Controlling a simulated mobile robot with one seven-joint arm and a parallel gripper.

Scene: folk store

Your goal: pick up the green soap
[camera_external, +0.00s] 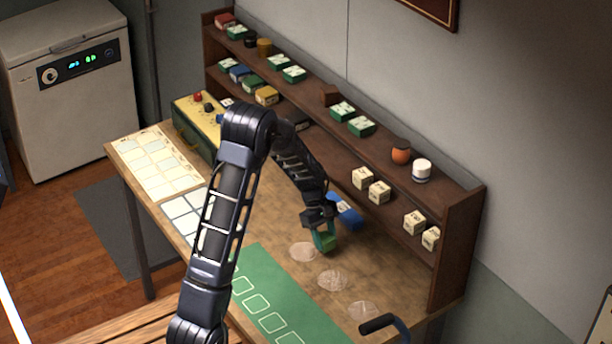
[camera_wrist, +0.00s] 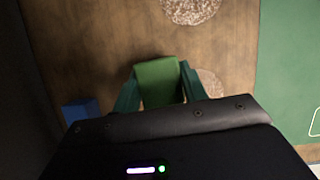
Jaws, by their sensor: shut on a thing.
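The green soap (camera_external: 326,240) is a small green block over the wooden table, below my gripper (camera_external: 319,225) in the external view. In the wrist view the green soap (camera_wrist: 159,82) sits between the two fingers of my gripper (camera_wrist: 158,92), which are shut on its sides. Its top face shows; its lower part is hidden. I cannot tell whether it touches the table or is a little above it.
A blue box (camera_external: 345,212) lies just behind the gripper and also shows in the wrist view (camera_wrist: 82,110). Round pale patches (camera_external: 333,281) and a green mat (camera_external: 275,300) lie in front. A wooden shelf (camera_external: 450,240) with small boxes stands behind.

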